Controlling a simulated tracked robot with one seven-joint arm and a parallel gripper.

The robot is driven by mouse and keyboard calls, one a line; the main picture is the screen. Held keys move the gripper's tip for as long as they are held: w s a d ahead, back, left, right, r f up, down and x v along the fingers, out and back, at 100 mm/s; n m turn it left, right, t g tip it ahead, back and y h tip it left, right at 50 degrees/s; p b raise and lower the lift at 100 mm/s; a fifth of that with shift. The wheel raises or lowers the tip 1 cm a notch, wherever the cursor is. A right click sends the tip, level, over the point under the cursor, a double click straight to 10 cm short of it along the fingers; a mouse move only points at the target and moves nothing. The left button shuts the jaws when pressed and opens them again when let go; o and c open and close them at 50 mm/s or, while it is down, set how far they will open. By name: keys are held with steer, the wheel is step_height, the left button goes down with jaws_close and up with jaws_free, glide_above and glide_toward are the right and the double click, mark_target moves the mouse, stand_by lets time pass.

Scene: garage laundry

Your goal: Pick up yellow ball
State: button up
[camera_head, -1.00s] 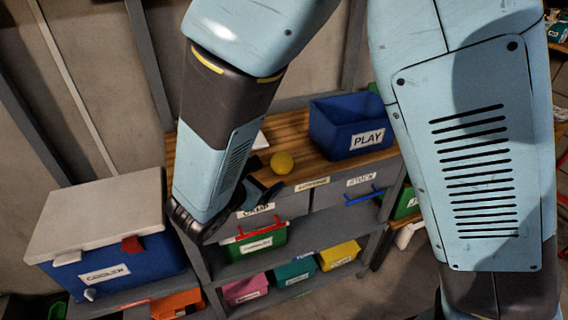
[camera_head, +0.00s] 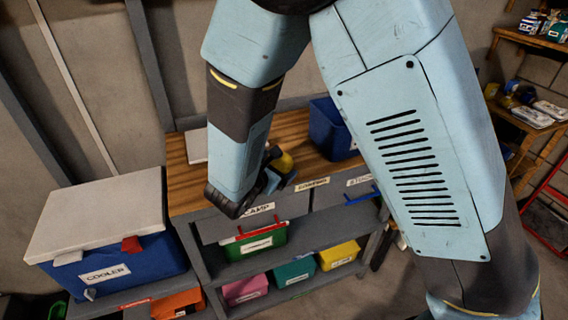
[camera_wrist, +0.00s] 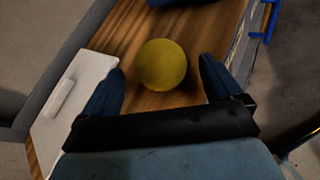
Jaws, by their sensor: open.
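The yellow ball (camera_wrist: 162,65) rests on the wooden top of the workbench (camera_wrist: 140,103). In the wrist view it lies ahead, between the lines of my two open fingers and slightly beyond their tips. My gripper (camera_wrist: 162,80) is open and empty, with clear space on both sides of the ball. In the head view the ball (camera_head: 284,163) is partly hidden behind my gripper (camera_head: 282,174). I cannot tell from there whether the fingers touch it.
A blue bin (camera_head: 328,128) stands on the bench to the right, partly hidden by my arm. A white flat object (camera_wrist: 75,110) lies left of the ball. A blue cooler (camera_head: 130,262) with a pale lid stands at the left. Several coloured bins sit on shelves below.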

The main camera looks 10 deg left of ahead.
mark_target(278, 164)
steer(key=x, duration=0.3)
steer(key=shift+w+d+f, duration=0.1)
steer(key=shift+w+d, duration=0.05)
steer(key=shift+w, duration=0.2)
steer(key=c, duration=1.1)
